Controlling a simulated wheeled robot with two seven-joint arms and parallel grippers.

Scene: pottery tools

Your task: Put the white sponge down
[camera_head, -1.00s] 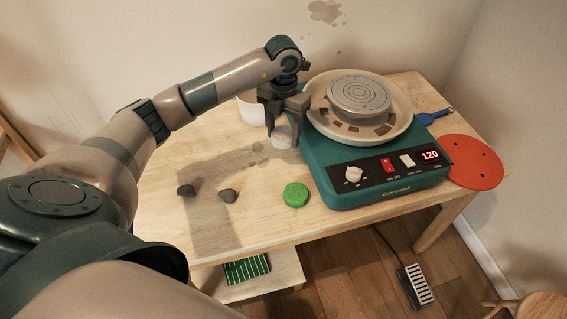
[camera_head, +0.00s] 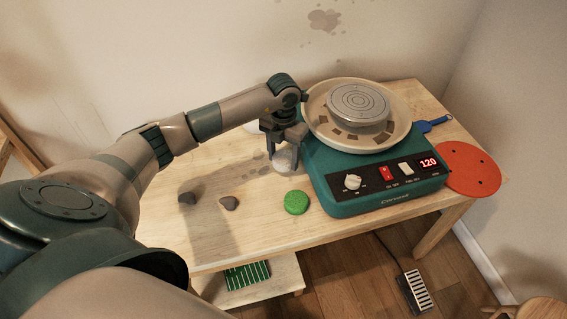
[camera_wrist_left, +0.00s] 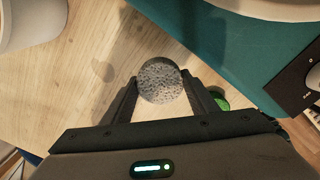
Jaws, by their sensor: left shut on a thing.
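The white sponge (camera_head: 284,160) is a round, pale, speckled piece. My left gripper (camera_head: 285,158) is shut on it and points down, left of the pottery wheel. In the left wrist view the sponge (camera_wrist_left: 160,81) sits between the two fingertips (camera_wrist_left: 160,90). The sponge is low over the wooden table (camera_head: 262,225); whether it touches the top I cannot tell. My right gripper is in neither view.
The teal pottery wheel (camera_head: 385,190) stands close on the right. A white pot (camera_wrist_left: 30,22) stands behind, partly hidden by my arm in the head view.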

